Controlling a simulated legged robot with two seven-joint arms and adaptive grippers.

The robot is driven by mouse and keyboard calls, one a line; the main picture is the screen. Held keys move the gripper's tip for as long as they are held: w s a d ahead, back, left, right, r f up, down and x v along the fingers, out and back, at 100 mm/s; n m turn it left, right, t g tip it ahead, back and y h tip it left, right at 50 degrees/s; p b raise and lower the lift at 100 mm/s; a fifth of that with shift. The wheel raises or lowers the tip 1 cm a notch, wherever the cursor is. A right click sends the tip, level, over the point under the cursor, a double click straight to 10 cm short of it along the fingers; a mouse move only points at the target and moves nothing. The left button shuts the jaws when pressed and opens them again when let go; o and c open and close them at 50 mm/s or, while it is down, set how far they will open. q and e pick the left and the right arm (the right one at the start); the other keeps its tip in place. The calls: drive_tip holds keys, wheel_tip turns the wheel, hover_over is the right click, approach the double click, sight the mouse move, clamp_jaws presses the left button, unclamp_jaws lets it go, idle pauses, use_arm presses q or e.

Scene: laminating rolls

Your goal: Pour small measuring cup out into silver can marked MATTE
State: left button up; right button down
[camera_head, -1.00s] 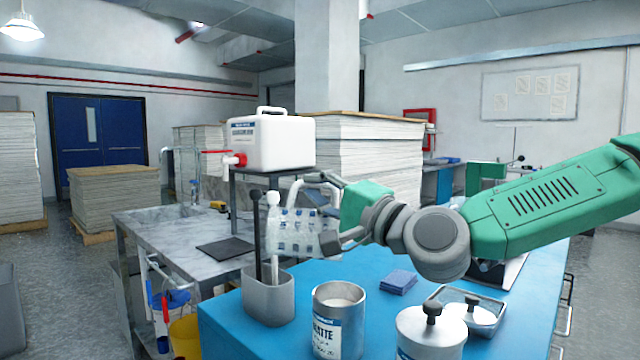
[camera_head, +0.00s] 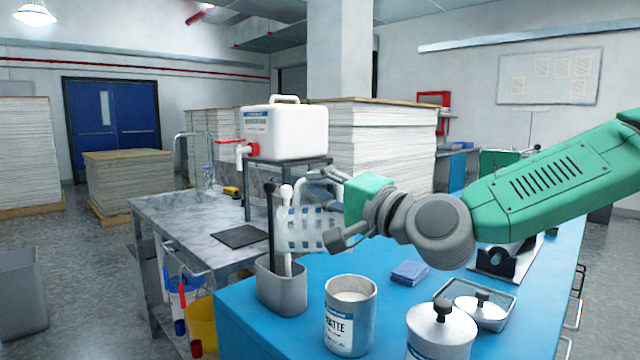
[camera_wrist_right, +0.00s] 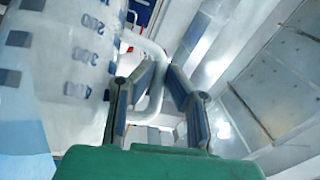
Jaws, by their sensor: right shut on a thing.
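The silver can marked MATTE (camera_head: 350,325) stands open and upright on the blue table, with white contents visible inside. My right gripper (camera_head: 338,212) is shut on the handle of the translucent measuring cup (camera_head: 305,229), which has blue markings. The cup is in the air, beyond the can and a little to its left in the head view, apart from it. It looks tipped onto its side, with its handle up; its contents cannot be told. In the right wrist view the cup (camera_wrist_right: 60,70) fills the left, and the fingers (camera_wrist_right: 155,95) close around its white handle. My left gripper is not in view.
A grey holder (camera_head: 283,288) with upright brush-like tools stands left of the can, below the cup. A blue pad stack (camera_head: 409,272) lies behind. A white jug (camera_head: 285,133) stands beyond.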

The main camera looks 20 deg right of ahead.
sight(284, 212)
idle(0.4)
drive_tip(key=shift+w+a+f+n+g+h+p, duration=0.1)
drive_tip(key=shift+w+a+f+n+g+p, duration=0.25)
drive_tip(key=shift+p, duration=0.45)
drive_tip(key=shift+w+a+f+n+g+h+p, duration=0.1)
drive_tip(key=shift+a+f+n+g+p, duration=0.1)
drive_tip(key=shift+a+n+g+p, duration=0.35)
drive_tip(key=shift+w+a+f+n+g+h+p, duration=0.2)
drive_tip(key=shift+a+p, duration=0.3)
drive_tip(key=shift+p, duration=0.55)
drive_tip(key=shift+a+f, duration=0.1)
drive_tip(key=shift+f, duration=0.05)
drive_tip(key=shift+a+f+p, duration=0.1)
drive_tip(key=shift+a+p, duration=0.05)
drive_tip(key=shift+p, duration=0.45)
drive_tip(key=shift+w+a+f+n+g+h+p, duration=0.25)
drive_tip(key=shift+a+f+n+g+p, duration=0.25)
drive_tip(key=shift+p, duration=0.5)
drive_tip(key=shift+w+a+f+n+g+h+p, duration=0.25)
drive_tip(key=shift+a+f+n+g+p, duration=0.2)
drive_tip(key=shift+p, duration=0.5)
